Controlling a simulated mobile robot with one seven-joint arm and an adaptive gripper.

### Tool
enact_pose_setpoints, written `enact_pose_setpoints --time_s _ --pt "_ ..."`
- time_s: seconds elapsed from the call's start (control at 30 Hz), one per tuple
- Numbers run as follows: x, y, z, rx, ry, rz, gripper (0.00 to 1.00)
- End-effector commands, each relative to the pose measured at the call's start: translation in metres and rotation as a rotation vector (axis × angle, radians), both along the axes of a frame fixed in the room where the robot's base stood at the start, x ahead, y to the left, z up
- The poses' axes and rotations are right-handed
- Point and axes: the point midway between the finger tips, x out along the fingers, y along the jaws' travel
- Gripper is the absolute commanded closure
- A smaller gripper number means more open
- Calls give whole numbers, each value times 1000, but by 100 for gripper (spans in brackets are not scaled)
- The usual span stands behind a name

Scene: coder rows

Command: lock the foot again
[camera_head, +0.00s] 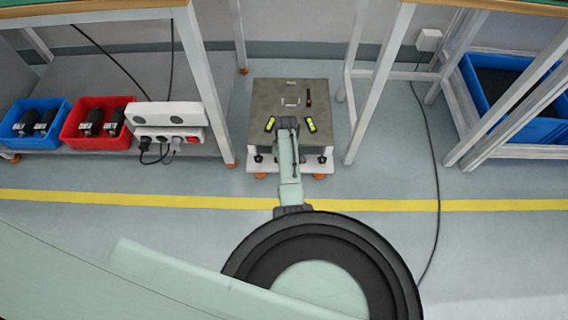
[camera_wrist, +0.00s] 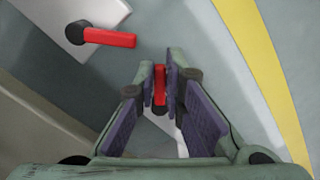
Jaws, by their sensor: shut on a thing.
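A low machine cart with a grey-brown top (camera_head: 262,98) stands on the floor between two benches in the head view. Orange foot pads (camera_head: 320,176) show under its front edge. In the wrist view a red lever (camera_wrist: 160,84) is pinched between the fingertips of my gripper (camera_wrist: 160,76). A second red lever (camera_wrist: 108,38) sticks out from a dark round hub on a pale plate (camera_wrist: 112,12) at the upper left, apart from my gripper. In the head view my arm covers the front middle of the cart, and the gripped lever is hidden there.
White bench legs (camera_head: 205,80) stand close on both sides of the cart. Blue (camera_head: 30,137) and red bins (camera_head: 72,136) and a power strip (camera_head: 170,133) are at left. A cable (camera_head: 436,180) lies on the right floor. A yellow line (camera_head: 450,205) crosses the open floor.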

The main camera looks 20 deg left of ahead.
Motion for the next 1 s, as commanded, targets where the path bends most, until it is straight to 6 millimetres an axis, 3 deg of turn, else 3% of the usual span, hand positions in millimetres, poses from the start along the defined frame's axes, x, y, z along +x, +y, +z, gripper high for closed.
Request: enact_pose_setpoints --time_s 0.57,0.6,0.87,1.0 --pt "2 -1 0 0 -1 33 100" --pt "2 -1 0 0 -1 33 88" --pt "2 -1 0 0 -1 32 71" --pt "2 -1 0 0 -1 32 70"
